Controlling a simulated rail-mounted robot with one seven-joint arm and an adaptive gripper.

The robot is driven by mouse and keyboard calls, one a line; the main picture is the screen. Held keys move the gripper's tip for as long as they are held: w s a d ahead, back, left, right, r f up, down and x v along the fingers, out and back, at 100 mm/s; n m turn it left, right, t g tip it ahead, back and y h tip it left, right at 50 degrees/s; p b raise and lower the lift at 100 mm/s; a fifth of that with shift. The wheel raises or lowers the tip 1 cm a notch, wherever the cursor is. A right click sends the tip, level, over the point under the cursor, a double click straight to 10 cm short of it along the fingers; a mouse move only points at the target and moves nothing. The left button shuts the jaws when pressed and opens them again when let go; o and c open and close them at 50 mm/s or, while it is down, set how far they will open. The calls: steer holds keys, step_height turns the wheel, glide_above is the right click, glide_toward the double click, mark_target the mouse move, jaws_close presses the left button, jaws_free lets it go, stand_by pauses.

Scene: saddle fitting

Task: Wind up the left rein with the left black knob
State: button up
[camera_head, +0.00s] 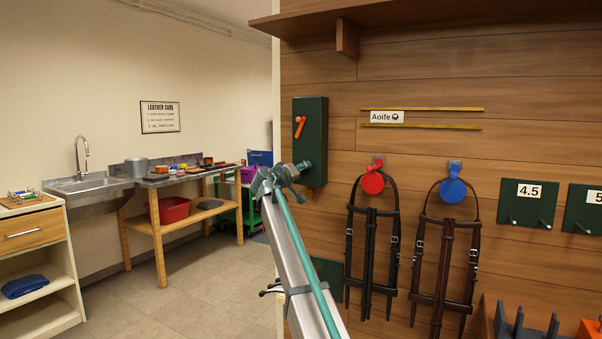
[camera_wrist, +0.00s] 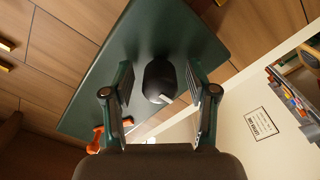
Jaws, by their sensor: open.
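A dark green box (camera_head: 315,135) with an orange lever (camera_head: 299,127) is mounted on the wooden wall. In the wrist view, the box (camera_wrist: 150,25) is tilted in the picture and a black knob (camera_wrist: 158,76) stands out from its face. My gripper (camera_wrist: 161,88) is open, one finger on each side of the knob; I see gaps and cannot tell any contact. In the head view my gripper (camera_head: 294,171) is at the box's lower part and hides the knob there. I cannot make out a separate left rein.
Dark bridles hang from a red holder (camera_head: 372,182) and a blue holder (camera_head: 452,190) right of the box. A wooden shelf (camera_head: 430,18) juts out above. A workbench (camera_head: 185,180) and sink (camera_head: 90,183) stand far left, with open floor before them.

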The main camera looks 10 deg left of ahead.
steer(key=v, duration=1.2)
